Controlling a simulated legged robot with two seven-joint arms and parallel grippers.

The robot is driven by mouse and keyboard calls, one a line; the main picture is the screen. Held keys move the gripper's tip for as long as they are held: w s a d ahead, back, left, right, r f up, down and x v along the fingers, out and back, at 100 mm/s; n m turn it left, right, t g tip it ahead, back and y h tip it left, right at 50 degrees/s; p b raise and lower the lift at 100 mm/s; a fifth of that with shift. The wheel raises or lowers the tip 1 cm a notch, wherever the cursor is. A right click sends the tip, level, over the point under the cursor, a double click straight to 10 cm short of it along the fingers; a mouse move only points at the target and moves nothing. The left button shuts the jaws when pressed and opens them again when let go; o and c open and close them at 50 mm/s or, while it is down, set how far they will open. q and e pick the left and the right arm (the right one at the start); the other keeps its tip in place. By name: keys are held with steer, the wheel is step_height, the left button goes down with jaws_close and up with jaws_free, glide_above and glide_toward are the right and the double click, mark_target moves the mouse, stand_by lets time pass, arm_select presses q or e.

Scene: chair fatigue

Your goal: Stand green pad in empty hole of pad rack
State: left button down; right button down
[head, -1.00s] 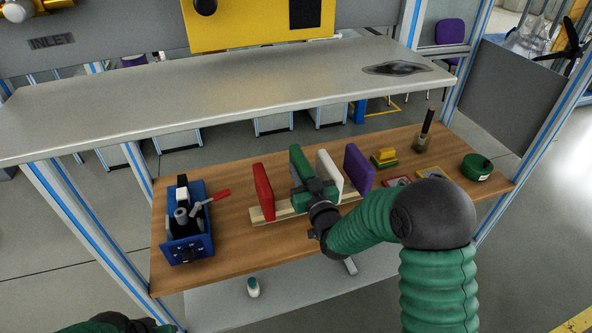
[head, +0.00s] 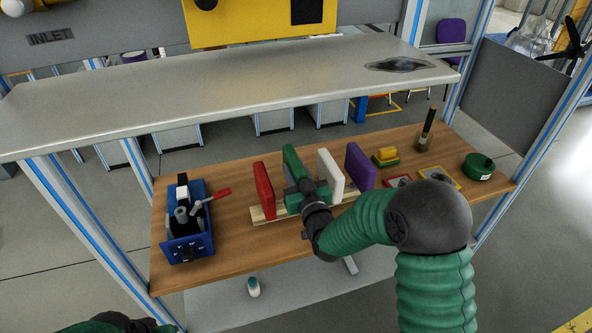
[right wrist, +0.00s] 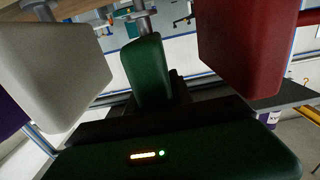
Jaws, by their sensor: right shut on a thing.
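The green pad (head: 292,160) stands upright between the red pad (head: 264,190) and the white pad (head: 330,174), above or in the wooden pad rack (head: 262,214). My right gripper (head: 303,187) is shut on the green pad from the near side. In the right wrist view the green pad (right wrist: 147,72) rises from the dark jaws, with the white pad (right wrist: 50,70) to its left and the red pad (right wrist: 243,45) to its right, both apart from it. My gripper hides its lower edge, so I cannot tell whether it is seated. My left gripper is out of view.
A purple pad (head: 359,165) stands at the rack's right end. A blue tool box (head: 188,245) is at the left of the wooden table (head: 225,265). A green tin (head: 477,168) and a yellow-and-green block (head: 384,157) lie right. A grey shelf (head: 230,95) overhangs behind.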

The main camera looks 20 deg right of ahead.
steer(key=shift+a+r, duration=0.15)
steer(key=shift+a, duration=0.35)
steer(key=shift+d, duration=1.2)
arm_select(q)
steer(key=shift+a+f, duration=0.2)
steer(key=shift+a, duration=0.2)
arm_select(e)
steer(key=shift+a, duration=0.25)
arm_select(q)
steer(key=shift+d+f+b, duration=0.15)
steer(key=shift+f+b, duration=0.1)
steer(key=shift+b, duration=0.15)
arm_select(e)
steer(key=shift+d, duration=0.15)
